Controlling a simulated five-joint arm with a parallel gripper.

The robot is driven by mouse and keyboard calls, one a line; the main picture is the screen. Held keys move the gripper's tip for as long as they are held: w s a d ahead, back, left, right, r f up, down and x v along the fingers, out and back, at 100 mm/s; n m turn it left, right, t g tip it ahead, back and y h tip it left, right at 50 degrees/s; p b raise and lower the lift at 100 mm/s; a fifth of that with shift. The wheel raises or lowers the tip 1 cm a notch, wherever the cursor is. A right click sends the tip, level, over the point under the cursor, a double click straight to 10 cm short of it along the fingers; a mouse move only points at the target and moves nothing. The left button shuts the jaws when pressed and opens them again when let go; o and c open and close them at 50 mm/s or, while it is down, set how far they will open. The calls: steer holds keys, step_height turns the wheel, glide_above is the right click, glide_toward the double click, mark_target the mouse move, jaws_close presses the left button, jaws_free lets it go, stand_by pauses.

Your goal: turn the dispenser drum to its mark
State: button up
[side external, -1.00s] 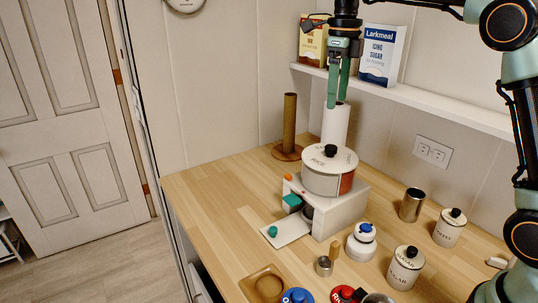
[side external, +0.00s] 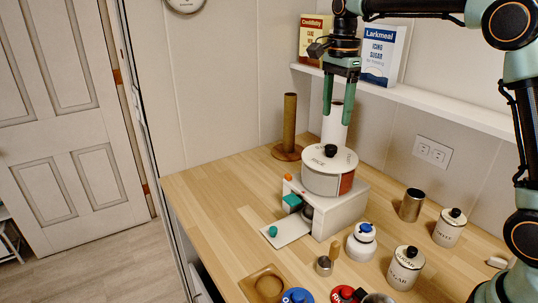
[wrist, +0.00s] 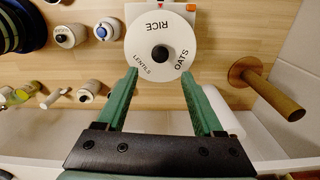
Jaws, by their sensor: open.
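The dispenser drum (side external: 322,180) is a white and grey cylinder with a dark red-brown panel on its side. It sits on a white dispenser base (side external: 346,212). In the wrist view the drum's lid (wrist: 147,28) reads RICE, OATS and LENTILS around a black knob (wrist: 160,53).
A wooden paper-towel post (side external: 290,122) and a white roll (side external: 333,128) stand behind the drum. A steel cup (side external: 411,205), canisters (side external: 405,268) and a blue-topped jar (side external: 361,243) stand to the right. A shelf (side external: 440,110) with boxes runs behind my gripper. The counter's left part is clear.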

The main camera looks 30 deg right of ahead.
mark_target(332, 146)
step_height(332, 146, down, 8)
steer(key=shift+f, duration=0.2)
jaws_close()
steer(key=shift+r, duration=0.1)
stand_by(1.4)
